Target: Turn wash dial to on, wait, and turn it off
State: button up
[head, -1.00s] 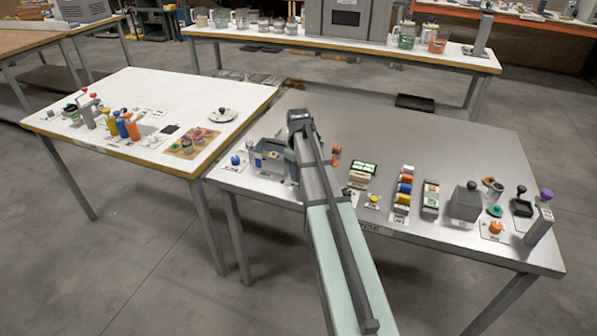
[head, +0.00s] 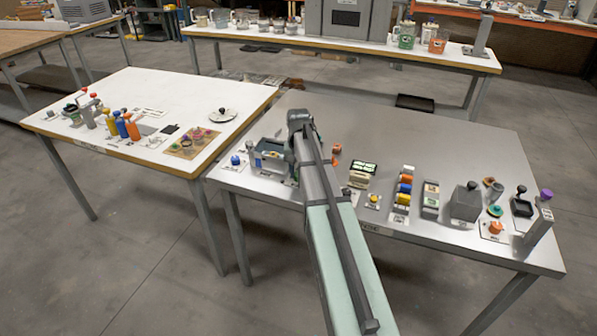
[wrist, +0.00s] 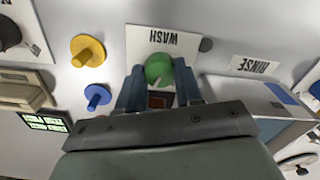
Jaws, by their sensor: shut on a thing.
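The wash dial (wrist: 158,70) is a round green knob below an upside-down WASH label (wrist: 160,40) in the wrist view. A pale mark shows on its face; I cannot tell which setting it stands at. My gripper (wrist: 159,84) has one dark blue finger on each side of the dial and is shut on it. In the head view my arm reaches over the left part of the grey metal table (head: 420,140) and hides the dial and the fingertips.
In the wrist view, a yellow knob (wrist: 87,50) and a blue knob (wrist: 97,96) stand left of the dial. A RINSE label (wrist: 255,66) and a grey-blue box lie to its right. A small lit display (wrist: 45,123) is at lower left. The table's back is clear.

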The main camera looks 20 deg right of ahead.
jog(key=m, duration=0.5)
jog(key=shift+m, duration=0.3)
dwell(0.4)
jog(key=o, duration=1)
jog(key=shift+o, duration=0.2)
jog(key=shift+r, duration=0.1)
notch_tip(320, 180, up, 14)
jog(key=shift+f, duration=0.2)
